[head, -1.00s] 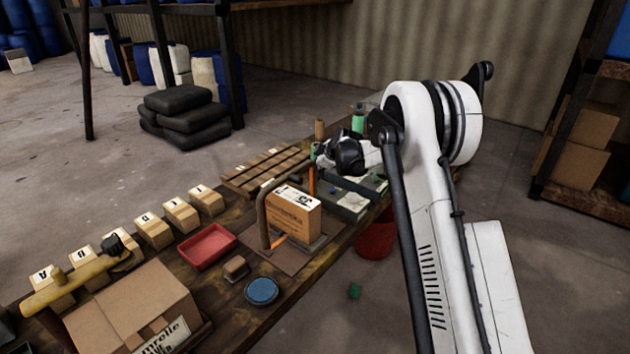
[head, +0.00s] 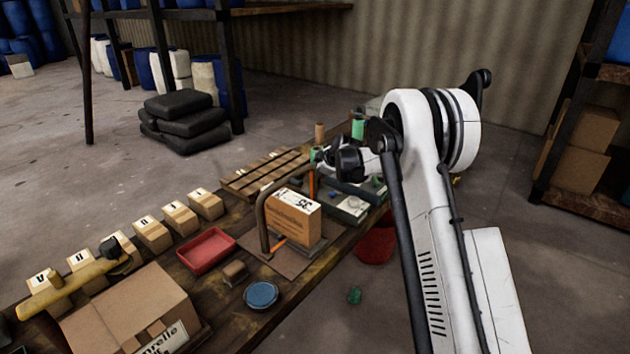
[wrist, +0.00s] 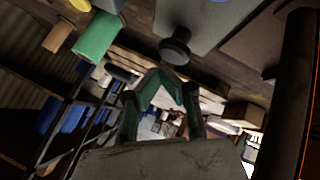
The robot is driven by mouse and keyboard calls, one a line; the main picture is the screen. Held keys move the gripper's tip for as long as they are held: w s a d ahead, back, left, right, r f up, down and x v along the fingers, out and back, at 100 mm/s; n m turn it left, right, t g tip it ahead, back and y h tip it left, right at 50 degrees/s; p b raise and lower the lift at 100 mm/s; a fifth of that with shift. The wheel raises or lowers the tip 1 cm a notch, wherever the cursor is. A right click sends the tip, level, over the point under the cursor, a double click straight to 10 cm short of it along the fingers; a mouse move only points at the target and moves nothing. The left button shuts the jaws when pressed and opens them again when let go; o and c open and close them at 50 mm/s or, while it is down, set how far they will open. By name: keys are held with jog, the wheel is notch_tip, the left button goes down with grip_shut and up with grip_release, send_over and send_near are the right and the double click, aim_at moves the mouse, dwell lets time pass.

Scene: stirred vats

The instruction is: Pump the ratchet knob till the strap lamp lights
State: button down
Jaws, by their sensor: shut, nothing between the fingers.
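My gripper (head: 316,155) is beside the upper part of an orange upright strip (head: 312,182), at the far end of the bench. In the wrist view its green-lined fingertips (wrist: 163,76) meet, with nothing held. A round black knob (wrist: 175,48) on a short stem shows just beyond the fingertips, apart from them; it may be the ratchet knob. A cardboard box (head: 292,214) stands on a dark plate under a bent brown tube (head: 263,222), with an orange strap end (head: 279,243) low beside it. I cannot make out the strap lamp or whether it is lit.
A green cylinder (head: 358,129) and a brown cylinder (head: 320,132) stand behind my gripper. Grey boxes (head: 349,208) lie to its right. A slatted wooden pallet (head: 262,171), red tray (head: 206,249) and blue round lid (head: 261,294) are on the bench. A red bin (head: 374,246) stands below the edge.

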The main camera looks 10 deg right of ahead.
jog(key=shift+f, duration=0.15)
dwell(0.5)
jog(key=shift+f+b, duration=0.3)
jog(key=shift+b, duration=0.2)
jog(key=shift+f+b, duration=1)
jog(key=shift+f, duration=0.25)
dwell(1.4)
jog(key=shift+r, duration=0.1)
jog(key=shift+r+p, duration=0.45)
jog(key=shift+r, duration=1.15)
jog(key=shift+r, duration=0.1)
jog(key=shift+r+p, duration=0.9)
jog(key=shift+r, duration=1.5)
jog(key=shift+a, duration=0.1)
